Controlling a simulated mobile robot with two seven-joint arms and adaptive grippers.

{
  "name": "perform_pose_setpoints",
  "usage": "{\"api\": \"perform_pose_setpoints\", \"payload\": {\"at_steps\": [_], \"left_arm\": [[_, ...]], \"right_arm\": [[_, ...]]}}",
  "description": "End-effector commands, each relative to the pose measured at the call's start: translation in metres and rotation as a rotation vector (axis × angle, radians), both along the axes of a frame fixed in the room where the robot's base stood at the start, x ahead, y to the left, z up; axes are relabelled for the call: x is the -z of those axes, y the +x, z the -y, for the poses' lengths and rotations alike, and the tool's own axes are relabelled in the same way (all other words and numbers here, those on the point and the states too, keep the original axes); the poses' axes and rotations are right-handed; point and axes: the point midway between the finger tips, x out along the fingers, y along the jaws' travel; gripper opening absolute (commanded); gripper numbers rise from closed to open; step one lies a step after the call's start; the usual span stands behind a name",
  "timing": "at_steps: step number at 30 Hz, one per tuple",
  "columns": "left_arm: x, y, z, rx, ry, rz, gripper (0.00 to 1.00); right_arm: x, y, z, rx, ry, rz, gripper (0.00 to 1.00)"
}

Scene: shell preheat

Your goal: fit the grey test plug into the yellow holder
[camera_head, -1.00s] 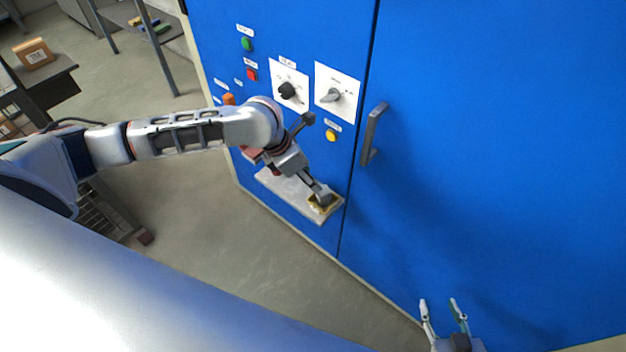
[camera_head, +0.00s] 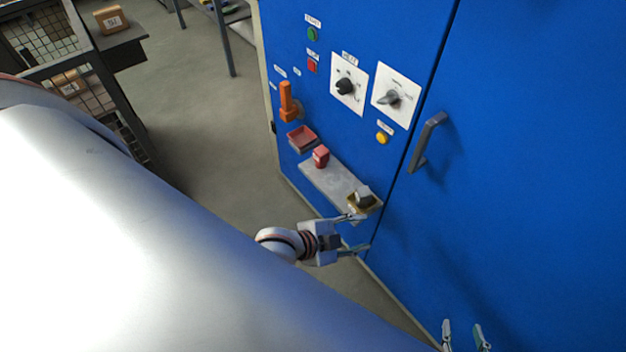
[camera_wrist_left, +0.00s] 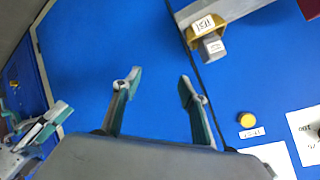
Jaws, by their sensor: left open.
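The grey test plug (camera_head: 364,194) stands in the yellow holder (camera_head: 374,209) at the right end of the shelf; it looks a little tilted, and I cannot tell how deep it sits. In the left wrist view the plug (camera_wrist_left: 212,47) juts out of the labelled holder (camera_wrist_left: 191,36) near the top. My left gripper (camera_head: 361,233) is open and empty, below and in front of the holder, apart from the plug. Its spread fingers (camera_wrist_left: 160,82) show only blue panel between them. My right gripper (camera_head: 464,334) is open and empty at the bottom edge.
The pale shelf (camera_head: 335,182) carries a red block (camera_head: 321,156). A red tray (camera_head: 302,138) and an orange handle (camera_head: 287,102) are on the blue cabinet. A grey door handle (camera_head: 427,141) sticks out to the right. Two dials and a yellow button (camera_head: 382,138) are above.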

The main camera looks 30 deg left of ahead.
Motion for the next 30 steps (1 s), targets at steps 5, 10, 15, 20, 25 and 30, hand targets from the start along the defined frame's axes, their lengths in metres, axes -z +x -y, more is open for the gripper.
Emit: {"api": "perform_pose_setpoints", "payload": {"at_steps": [5,10,15,20,25,30], "left_arm": [[0.03,-0.05,-0.049,-0.342,-0.243,-0.139,0.43],[0.042,-0.077,-0.078,-0.507,-0.354,-0.187,0.43],[0.044,-0.082,-0.083,-0.54,-0.38,-0.196,0.43],[0.044,-0.082,-0.083,-0.539,-0.379,-0.195,0.43],[0.044,-0.082,-0.083,-0.538,-0.377,-0.196,0.43],[0.044,-0.082,-0.083,-0.537,-0.378,-0.197,0.43]], "right_arm": [[0.0,0.0,0.0,0.0,0.0,0.0,0.4],[0.0,0.0,0.0,0.0,0.0,0.0,0.4],[0.001,-0.001,0.0,0.0,-0.001,-0.002,0.4],[0.002,-0.001,0.0,0.0,-0.001,-0.004,0.4],[0.003,-0.001,0.0,0.0,-0.001,-0.005,0.4],[0.003,-0.001,0.0,0.0,-0.001,-0.005,0.4]]}}
